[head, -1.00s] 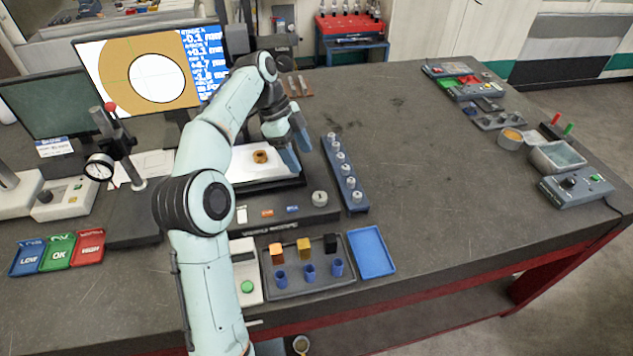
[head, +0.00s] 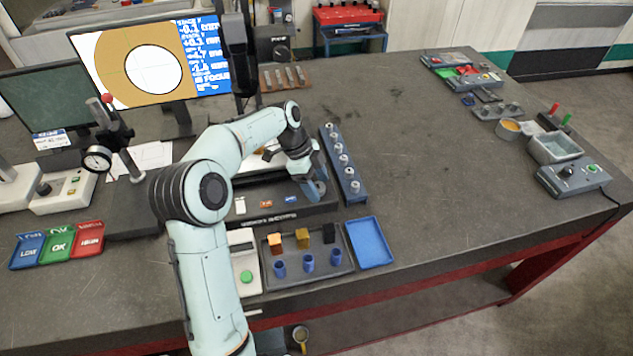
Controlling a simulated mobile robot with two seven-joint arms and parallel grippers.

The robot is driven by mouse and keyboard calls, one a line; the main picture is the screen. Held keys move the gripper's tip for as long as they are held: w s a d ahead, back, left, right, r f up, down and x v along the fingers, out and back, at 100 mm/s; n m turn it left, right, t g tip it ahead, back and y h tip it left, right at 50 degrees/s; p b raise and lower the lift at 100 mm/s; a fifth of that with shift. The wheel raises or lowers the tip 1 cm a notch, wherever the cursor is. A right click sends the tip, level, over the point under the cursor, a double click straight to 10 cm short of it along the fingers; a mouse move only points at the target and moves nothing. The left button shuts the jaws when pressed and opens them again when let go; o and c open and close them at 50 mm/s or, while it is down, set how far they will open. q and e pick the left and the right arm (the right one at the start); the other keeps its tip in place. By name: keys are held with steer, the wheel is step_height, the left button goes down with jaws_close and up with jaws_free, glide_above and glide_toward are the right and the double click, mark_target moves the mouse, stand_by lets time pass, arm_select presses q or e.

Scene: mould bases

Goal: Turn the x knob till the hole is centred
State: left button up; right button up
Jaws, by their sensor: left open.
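The x knob (head: 321,187) is a small grey round knob at the right end of the video scope's dark base (head: 262,222). My left gripper (head: 314,193) is down at this knob with its fingers open, one in front of it; I cannot tell whether they touch it. The monitor (head: 153,69) shows a tan area with a round white hole, thin green crosshair lines and a blue text panel. My arm hides most of the white stage and the part on it. My right gripper is not in view.
A blue rack (head: 342,165) with several grey pegs stands just right of the gripper. In front are a dark tray (head: 310,272) with coloured blocks and blue cups, and a blue tray (head: 369,243). A dial gauge (head: 97,159) stands left. The table's right middle is clear.

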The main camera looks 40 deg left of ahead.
arm_select(q)
steer(key=c, duration=1.1)
steer(key=shift+o, duration=0.2)
steer(key=shift+s+n+b, duration=0.1)
steer(key=shift+n+b, duration=0.35)
steer(key=shift+n, duration=0.05)
steer(key=n+t+b, duration=0.1)
steer(key=n, duration=0.1)
steer(key=n+t+y+b, duration=0.1)
steer(key=n+b, duration=0.1)
steer(key=n, duration=0.1)
steer(key=shift+s+d, duration=0.1)
steer(key=shift+d, duration=0.05)
steer(key=n+y+b, duration=0.1)
steer(key=n, duration=0.2)
steer(key=shift+n+t+y, duration=0.3)
steer(key=shift+t, duration=0.1)
steer(key=n+y, duration=0.1)
steer(key=n, duration=0.3)
steer(key=shift+d+y+b, duration=0.1)
steer(key=shift+y+b, duration=0.2)
steer(key=shift+b, duration=0.05)
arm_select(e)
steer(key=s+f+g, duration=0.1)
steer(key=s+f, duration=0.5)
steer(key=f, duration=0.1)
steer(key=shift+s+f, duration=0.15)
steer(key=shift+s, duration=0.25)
